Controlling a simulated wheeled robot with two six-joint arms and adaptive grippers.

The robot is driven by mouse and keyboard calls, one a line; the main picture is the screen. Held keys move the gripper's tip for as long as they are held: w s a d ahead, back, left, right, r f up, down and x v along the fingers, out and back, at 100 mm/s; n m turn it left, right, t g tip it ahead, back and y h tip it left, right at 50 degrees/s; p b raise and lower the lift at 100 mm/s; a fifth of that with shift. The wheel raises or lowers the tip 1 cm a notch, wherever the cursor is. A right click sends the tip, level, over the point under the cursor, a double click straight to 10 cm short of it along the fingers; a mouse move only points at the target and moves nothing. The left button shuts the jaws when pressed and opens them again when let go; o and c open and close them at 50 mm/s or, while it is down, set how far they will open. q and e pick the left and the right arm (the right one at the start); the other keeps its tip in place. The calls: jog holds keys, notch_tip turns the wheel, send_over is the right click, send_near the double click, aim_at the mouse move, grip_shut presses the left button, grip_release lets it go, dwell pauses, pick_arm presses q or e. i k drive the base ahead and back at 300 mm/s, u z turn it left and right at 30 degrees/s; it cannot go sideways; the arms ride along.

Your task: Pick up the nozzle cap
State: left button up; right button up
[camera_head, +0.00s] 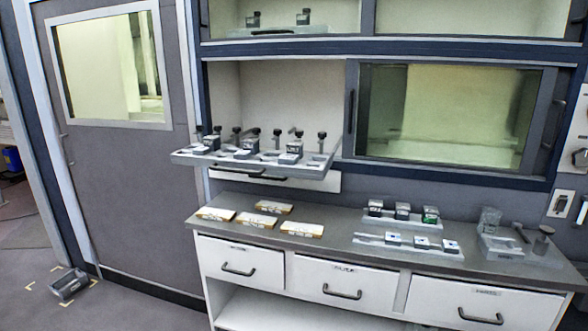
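I cannot make out with certainty which item is the nozzle cap. A small dark cylindrical piece (543,238) stands in a grey holder (525,262) at the right end of the counter, and a translucent block (490,219) stands at its left side. Several small upright pieces with dark tops, such as one at the shelf's right (322,142), stand on the pulled-out grey shelf (185,155). Neither gripper shows in the head view.
The counter (325,213) carries several labelled yellowish blocks (301,229) and two racks of small boxes, including a front rack (370,240). White drawers (342,291) are shut below. A grey bin (70,285) sits on the floor by the door (125,190).

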aim_at(244, 156)
jog(key=z, duration=0.15)
jog(key=k, duration=0.55)
jog(key=z, duration=1.15)
jog(key=i, duration=1.15)
jog(key=u, duration=0.8)
jog(key=i, duration=0.65)
jog(key=u, duration=0.8)
